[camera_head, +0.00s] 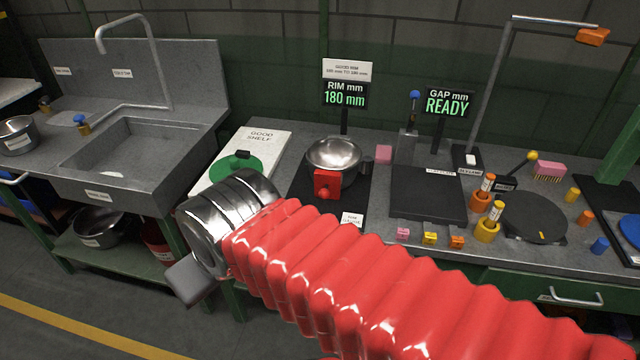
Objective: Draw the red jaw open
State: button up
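The red jaw (327,184) is a small red block with a round knob on its front face. It stands at the front of the rim gauge, against or very near a shiny steel pot (334,155); I cannot tell whether they touch. The gauge's dark base plate (301,196) lies beneath. The display (345,95) behind reads RIM mm 180 mm. My gripper (188,282) is at the end of my red sleeved arm, left of and nearer than the jaw, and well apart from it. Only a grey part of it shows past the silver wrist, so its opening is hidden.
A white board marked GOOD SHELF (268,142) holds a green lid (236,167). A sink (135,150) is at left. Right of the gauge are a dark plate (428,192) with a READY display (447,103), orange and yellow holders, and a round dark disc (530,217).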

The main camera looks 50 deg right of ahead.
aim_at(327, 183)
jog(key=z, duration=1.5)
